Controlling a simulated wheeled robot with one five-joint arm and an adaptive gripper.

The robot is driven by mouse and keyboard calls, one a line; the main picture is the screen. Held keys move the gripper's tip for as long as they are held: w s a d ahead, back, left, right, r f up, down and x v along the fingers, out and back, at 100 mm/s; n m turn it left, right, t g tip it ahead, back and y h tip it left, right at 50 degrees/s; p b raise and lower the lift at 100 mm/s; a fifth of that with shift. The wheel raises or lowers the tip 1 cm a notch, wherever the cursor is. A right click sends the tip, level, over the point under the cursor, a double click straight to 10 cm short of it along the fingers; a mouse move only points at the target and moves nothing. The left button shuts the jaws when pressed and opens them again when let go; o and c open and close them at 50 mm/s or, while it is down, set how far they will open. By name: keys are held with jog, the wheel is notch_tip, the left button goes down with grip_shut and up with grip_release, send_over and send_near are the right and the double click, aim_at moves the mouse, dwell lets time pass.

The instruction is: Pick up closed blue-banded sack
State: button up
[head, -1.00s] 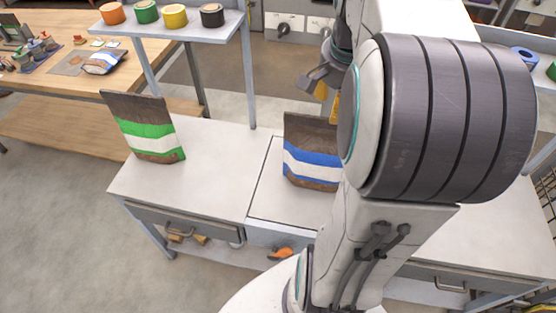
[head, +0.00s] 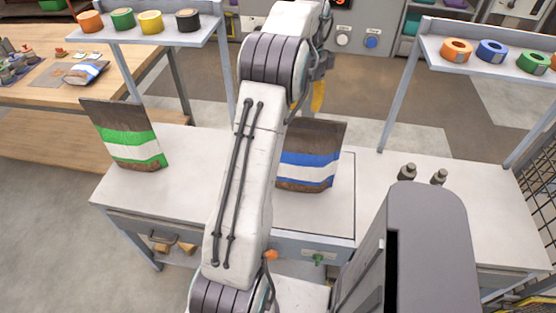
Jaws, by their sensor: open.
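The blue-banded sack (head: 311,157) stands upright on the middle of the white bench. It is brown with blue and white bands, and its top edge looks flat. My arm hides its left edge. My gripper (head: 319,90) shows only in part, beyond the arm and above the sack's top edge in the picture. It is open and apart from the sack, with a yellow part hanging down. A green-banded sack (head: 125,136) stands to the left on the same bench.
Raised shelves with tape rolls (head: 492,50) flank the bench. Two dark bottles (head: 407,172) stand on the right. Bench around the sack's right side is clear.

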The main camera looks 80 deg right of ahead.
aim_at(304, 120)
notch_tip(304, 120, down, 8)
jog(key=shift+s+r+p, duration=0.15)
jog(key=shift+r+p, duration=0.05)
jog(key=shift+p, duration=0.15)
dwell(0.4)
grip_shut()
dwell(0.4)
jog(key=shift+d+r, duration=0.1)
jog(key=shift+r, duration=0.05)
